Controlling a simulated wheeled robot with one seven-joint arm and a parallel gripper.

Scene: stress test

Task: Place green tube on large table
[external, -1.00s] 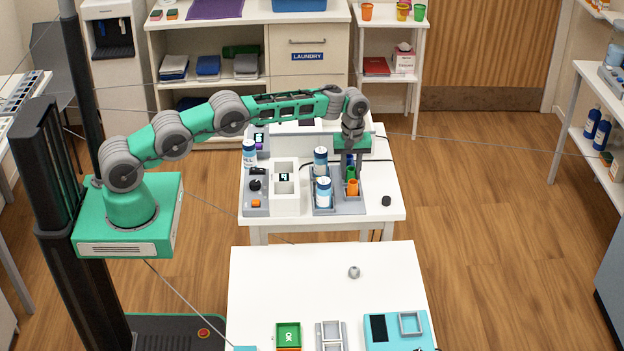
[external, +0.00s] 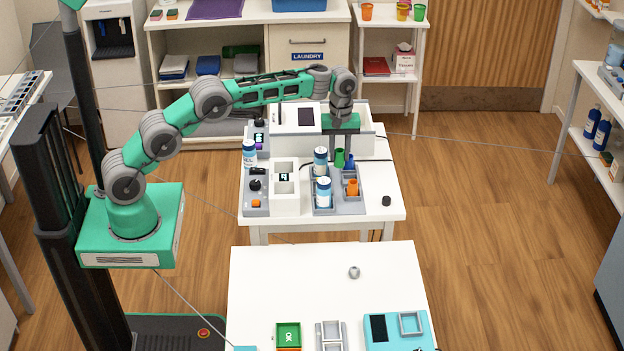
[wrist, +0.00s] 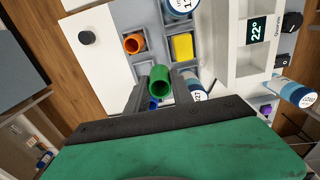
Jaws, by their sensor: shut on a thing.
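The green tube (external: 340,159) is held upright between the fingers of my gripper (external: 340,152), above the back part of the grey rack (external: 323,208). The wrist view shows its open round mouth (wrist: 159,80) between the two dark fingers. My gripper is shut on it. A white table (external: 290,262) in front has a wide bare top. The white table under the rack (external: 390,180) holds several devices. I cannot tell which one is the large table.
The rack holds an orange tube (external: 352,187), a blue tube (external: 350,160) and white-and-blue bottles (external: 323,192). A black knob (external: 386,201) lies to its right. The front table has a small grey part (external: 354,272), a green box (external: 288,336) and a teal device (external: 392,332).

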